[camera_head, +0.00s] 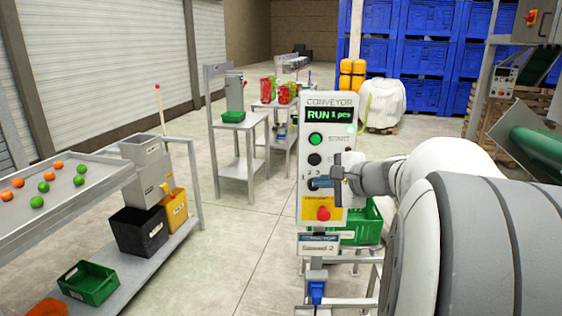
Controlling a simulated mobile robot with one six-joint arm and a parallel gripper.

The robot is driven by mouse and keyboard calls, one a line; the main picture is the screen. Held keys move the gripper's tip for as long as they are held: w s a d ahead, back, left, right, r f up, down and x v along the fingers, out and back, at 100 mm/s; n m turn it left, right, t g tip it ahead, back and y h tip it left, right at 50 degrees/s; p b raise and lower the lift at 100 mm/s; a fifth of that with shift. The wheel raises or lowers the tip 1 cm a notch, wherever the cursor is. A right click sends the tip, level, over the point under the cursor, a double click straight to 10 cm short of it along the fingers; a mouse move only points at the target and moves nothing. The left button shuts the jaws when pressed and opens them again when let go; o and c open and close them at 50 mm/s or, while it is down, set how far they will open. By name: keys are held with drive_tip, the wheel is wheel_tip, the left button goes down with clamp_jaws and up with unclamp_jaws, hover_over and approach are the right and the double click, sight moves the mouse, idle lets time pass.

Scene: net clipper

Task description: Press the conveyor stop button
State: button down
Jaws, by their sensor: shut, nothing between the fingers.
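The conveyor control panel (311,108) stands upright at the middle, its display reading "RUN 1 pcs". Below it are a green button (316,139) labelled START and a black button (314,159) whose label is mostly hidden by my gripper. A dial marked with numbers sits lower, partly covered. A red mushroom button (323,213) sits on a yellow plate at the bottom. My gripper (324,183) is shut and empty in front of the panel, lower and to the right of the black button. I cannot tell if it touches the panel.
My arm fills the right side. A green crate (371,222) is behind the panel. A sloped tray (62,186) with orange and green balls stands at the left. The floor between tray and panel is clear.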

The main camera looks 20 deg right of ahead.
sight(320, 166)
drive_tip(key=shift+w+d+p, duration=0.3)
drive_tip(key=shift+w+d, duration=0.2)
drive_tip(key=shift+w, duration=0.85)
drive_tip(key=shift+w+d+p, duration=0.3)
drive_tip(key=shift+w+d, duration=0.25)
drive_tip(key=shift+w, duration=0.85)
drive_tip(key=shift+w+d+p, duration=0.3)
drive_tip(key=shift+w+d, duration=0.2)
drive_tip(key=shift+w, duration=0.85)
drive_tip(key=shift+w+d, duration=0.15)
drive_tip(key=shift+w, duration=0.2)
drive_tip(key=shift+w+d, duration=0.15)
drive_tip(key=shift+w, duration=0.25)
drive_tip(key=shift+s+b, duration=0.1)
drive_tip(key=shift+b, duration=0.25)
drive_tip(key=shift+s+a+b, duration=0.3)
drive_tip(key=shift+s+b, duration=0.1)
drive_tip(key=shift+s, duration=0.3)
drive_tip(key=shift+s, duration=0.1)
